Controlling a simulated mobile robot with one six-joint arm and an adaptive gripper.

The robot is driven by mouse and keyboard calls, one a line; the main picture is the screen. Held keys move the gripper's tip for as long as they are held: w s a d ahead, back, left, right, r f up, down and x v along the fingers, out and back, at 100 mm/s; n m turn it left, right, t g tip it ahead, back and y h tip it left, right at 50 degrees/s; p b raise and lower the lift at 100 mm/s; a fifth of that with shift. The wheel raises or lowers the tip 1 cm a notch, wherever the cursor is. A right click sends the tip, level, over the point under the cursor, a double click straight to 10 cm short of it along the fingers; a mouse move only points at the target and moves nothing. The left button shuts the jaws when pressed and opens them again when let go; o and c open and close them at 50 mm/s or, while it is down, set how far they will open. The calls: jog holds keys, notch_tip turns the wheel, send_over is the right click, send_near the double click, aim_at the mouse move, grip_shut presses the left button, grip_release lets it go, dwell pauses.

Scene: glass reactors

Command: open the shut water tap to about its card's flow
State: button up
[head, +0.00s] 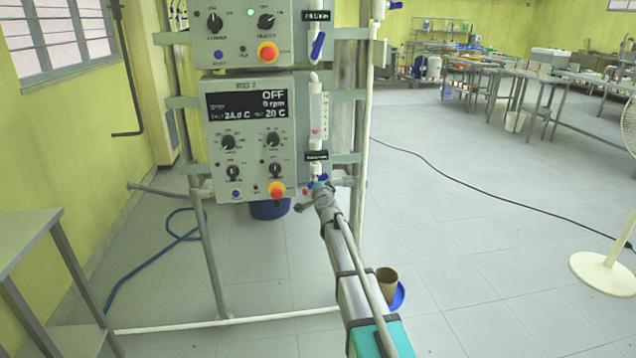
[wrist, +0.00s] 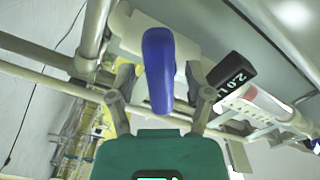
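The water tap's blue lever handle (wrist: 159,70) stands in the middle of the wrist view, on a pale valve body (wrist: 140,35). My gripper (wrist: 160,98) is open, with one finger on each side of the handle and a visible gap on both sides. In the head view my gripper (head: 318,192) is at the tap below the flow tube (head: 318,115) and hides most of it; a bit of blue shows there. The black card (wrist: 236,77) reads about 2.0 L in the wrist view, the rest cut off; it also shows in the head view (head: 317,155), too small to read.
A control panel (head: 250,135) reading OFF, with knobs and a red button (head: 277,189), is just left of the tap. Another blue lever (head: 318,46) is above. A metal post (head: 365,120) stands right. Floor to the right is mostly clear, with a cable (head: 450,178).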

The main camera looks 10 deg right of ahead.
jog(key=shift+s, duration=0.1)
jog(key=s, duration=1.1)
jog(key=shift+s, duration=0.4)
jog(key=shift+s+d+r, duration=0.15)
jog(key=shift+s+d, duration=0.05)
jog(key=shift+s, duration=0.25)
jog(key=shift+s+d+r, duration=0.1)
jog(key=shift+s+d, duration=0.05)
jog(key=shift+s, duration=0.25)
jog(key=shift+w, duration=0.15)
jog(key=w, duration=1.3)
jog(key=shift+w, duration=0.3)
jog(key=shift+c, duration=0.3)
grip_shut()
